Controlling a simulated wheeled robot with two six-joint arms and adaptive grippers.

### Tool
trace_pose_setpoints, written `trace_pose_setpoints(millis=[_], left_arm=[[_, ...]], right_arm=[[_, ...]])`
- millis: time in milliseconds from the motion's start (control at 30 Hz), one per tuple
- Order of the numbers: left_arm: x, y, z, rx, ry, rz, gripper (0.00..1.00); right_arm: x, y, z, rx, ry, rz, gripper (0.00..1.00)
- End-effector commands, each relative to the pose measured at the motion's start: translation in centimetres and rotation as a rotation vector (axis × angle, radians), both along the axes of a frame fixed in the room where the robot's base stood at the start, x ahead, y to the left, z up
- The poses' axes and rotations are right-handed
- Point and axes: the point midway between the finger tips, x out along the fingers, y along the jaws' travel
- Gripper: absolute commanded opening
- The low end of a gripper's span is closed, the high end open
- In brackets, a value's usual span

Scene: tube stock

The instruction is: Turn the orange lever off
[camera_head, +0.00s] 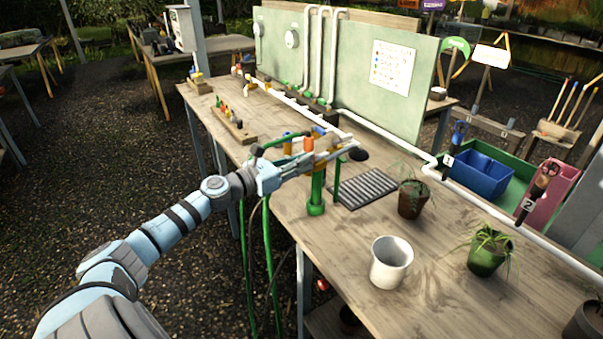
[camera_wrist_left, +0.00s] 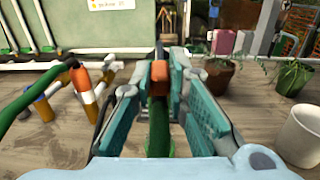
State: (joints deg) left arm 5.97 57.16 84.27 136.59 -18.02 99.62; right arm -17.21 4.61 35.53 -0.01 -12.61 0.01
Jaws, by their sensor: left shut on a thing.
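The orange lever (camera_wrist_left: 159,83) shows in the left wrist view as an orange piece between my fingers, above a green post. My left gripper (camera_wrist_left: 160,76) is shut on it. In the head view my left gripper (camera_head: 333,151) is over the bench by the green post (camera_head: 316,195), its fingers reaching to the right. An orange piece (camera_head: 308,143) shows there just above the fingers; I cannot tell whether it is the lever. The fingers hide part of the lever. My right gripper is not in view.
Pipes with orange, yellow and blue parts (camera_wrist_left: 80,80) stand close left of my fingers in the wrist view. A grey grate (camera_head: 362,188), a brown plant pot (camera_head: 411,205), a white pot (camera_head: 391,265) and a green pot (camera_head: 487,257) stand right on the bench. Green hoses hang over the front edge.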

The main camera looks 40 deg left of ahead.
Motion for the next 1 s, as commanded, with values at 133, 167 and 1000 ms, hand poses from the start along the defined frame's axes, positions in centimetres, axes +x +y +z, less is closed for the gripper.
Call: trace_pose_setpoints(millis=[133,167,1000], left_arm=[[0.0,0.1,-0.1,0.002,0.003,-0.009,0.0],[0.0,0.1,0.0,0.002,0.003,-0.009,0.0],[0.0,0.1,2.4,0.006,0.0,-0.01,0.35]], right_arm=[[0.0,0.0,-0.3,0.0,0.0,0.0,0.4],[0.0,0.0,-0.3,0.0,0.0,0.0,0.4],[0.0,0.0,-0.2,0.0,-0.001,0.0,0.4]])
